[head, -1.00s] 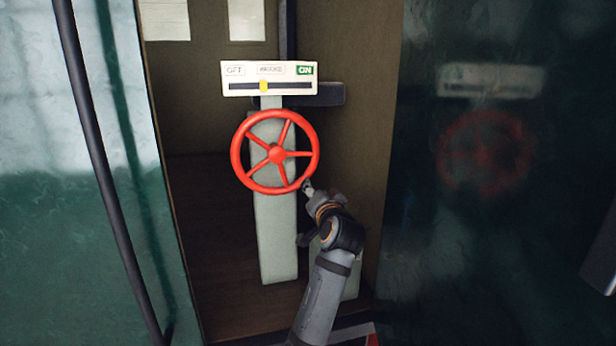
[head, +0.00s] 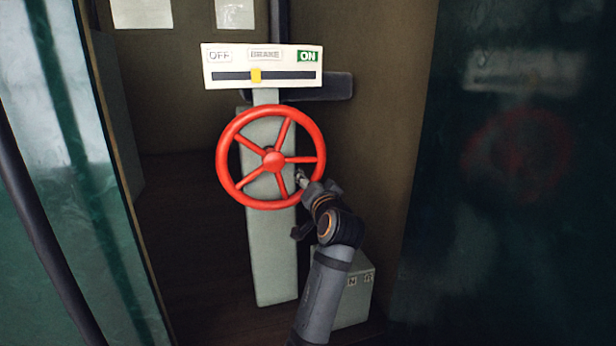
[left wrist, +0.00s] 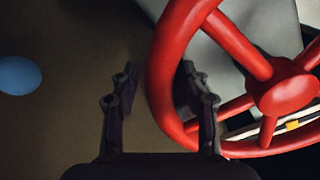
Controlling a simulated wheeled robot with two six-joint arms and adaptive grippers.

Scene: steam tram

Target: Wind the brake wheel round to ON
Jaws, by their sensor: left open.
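The red five-spoked brake wheel (head: 274,161) is on a grey-green post (head: 270,245). Above it is a cream brake plate (head: 231,60), OFF at left and a green ON label (head: 308,57) at right. Its yellow marker (head: 256,75) is slightly left of the slot's middle. My left gripper (head: 301,178) is at the wheel's lower right rim; the rim partly hides it. In the left wrist view, the open fingers (left wrist: 158,92) have the red rim (left wrist: 163,75) between them, nearer the right finger. Contact cannot be told. My right gripper is out of view.
A pale lettered box (head: 353,297) stands low, right of the post and behind my arm. A dark glossy panel (head: 500,230) stands at right and shows a faint reflection of the wheel. A black rail (head: 40,230) runs down the left. A blue oval (left wrist: 18,75) shows in the left wrist view.

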